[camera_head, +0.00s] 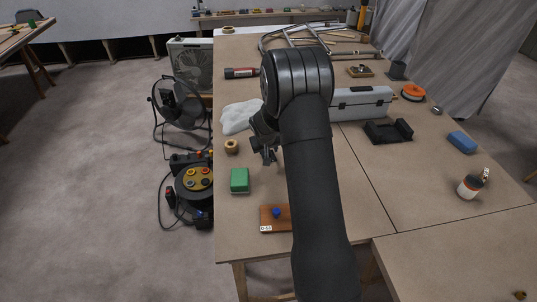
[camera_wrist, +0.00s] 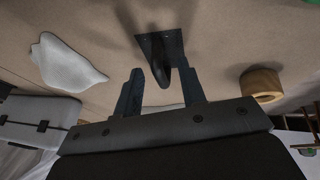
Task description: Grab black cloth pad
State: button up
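The black cloth pad (camera_wrist: 172,45) lies on the tan table top in the wrist view, a dark flat piece with a raised, curved dark part on it. My gripper (camera_wrist: 162,76) is open, one finger to each side of that raised part, with gaps between. I cannot tell how high the fingertips are above the table. In the head view my gripper (camera_head: 268,157) points down over the left part of the table, and I cannot make out the pad there.
A white cloth (camera_head: 238,117) and a tan roll (camera_head: 231,146) lie close to my gripper. They also show as the white cloth (camera_wrist: 68,65) and roll (camera_wrist: 262,84) in the wrist view. A green block (camera_head: 239,180) and a brown board (camera_head: 268,222) lie nearer. A white case (camera_head: 362,102) stands right.

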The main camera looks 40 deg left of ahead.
grip_shut()
jog(key=shift+r, duration=0.1)
